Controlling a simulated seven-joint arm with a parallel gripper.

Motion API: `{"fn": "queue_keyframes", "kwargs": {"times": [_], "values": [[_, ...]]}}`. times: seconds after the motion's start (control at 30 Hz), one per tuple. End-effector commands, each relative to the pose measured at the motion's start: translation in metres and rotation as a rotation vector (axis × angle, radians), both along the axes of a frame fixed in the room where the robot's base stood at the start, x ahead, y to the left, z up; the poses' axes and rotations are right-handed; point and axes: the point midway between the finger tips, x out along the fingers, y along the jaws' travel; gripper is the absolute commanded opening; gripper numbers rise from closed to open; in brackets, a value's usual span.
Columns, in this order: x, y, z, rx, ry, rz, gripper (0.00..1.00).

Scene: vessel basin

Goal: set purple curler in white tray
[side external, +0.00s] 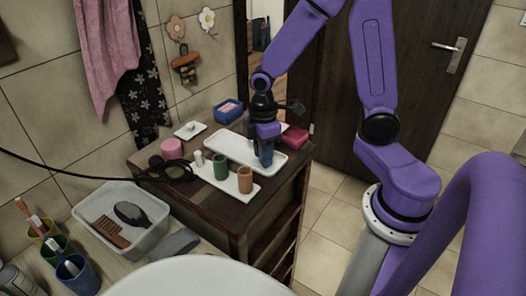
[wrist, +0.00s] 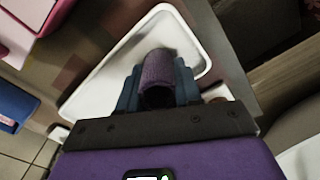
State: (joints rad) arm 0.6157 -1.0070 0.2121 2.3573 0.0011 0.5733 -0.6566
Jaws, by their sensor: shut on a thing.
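The purple curler (wrist: 158,72) is between the blue fingers of my gripper (wrist: 158,90) in the wrist view, with its round end facing the camera. My gripper (side external: 266,160) is shut on it and points down over the right part of the white tray (side external: 222,144) in the side view. The fingers hide the curler there. In the wrist view the tray (wrist: 108,68) lies behind and around the curler. I cannot tell whether the curler touches the tray floor.
A second white tray (side external: 212,178) in front holds a green curler (side external: 220,167), a brown curler (side external: 245,180) and a small white one (side external: 198,158). A red box (side external: 294,136), a blue box (side external: 228,111) and a black hair dryer (side external: 168,168) are nearby.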

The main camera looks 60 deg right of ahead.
Motion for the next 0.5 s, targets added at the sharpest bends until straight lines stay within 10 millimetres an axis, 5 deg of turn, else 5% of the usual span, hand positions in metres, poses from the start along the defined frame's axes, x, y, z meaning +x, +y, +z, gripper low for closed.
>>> {"fn": "queue_keyframes", "kwargs": {"times": [0.37, 0.4, 0.5], "values": [[-0.0001, 0.0001, -0.0033, 0.000, 0.000, 0.000, 0.06], [-0.0001, 0.0001, -0.0039, 0.000, 0.000, 0.000, 0.37], [0.0000, 0.0001, -0.0035, 0.000, -0.001, 0.000, 0.59]]}}
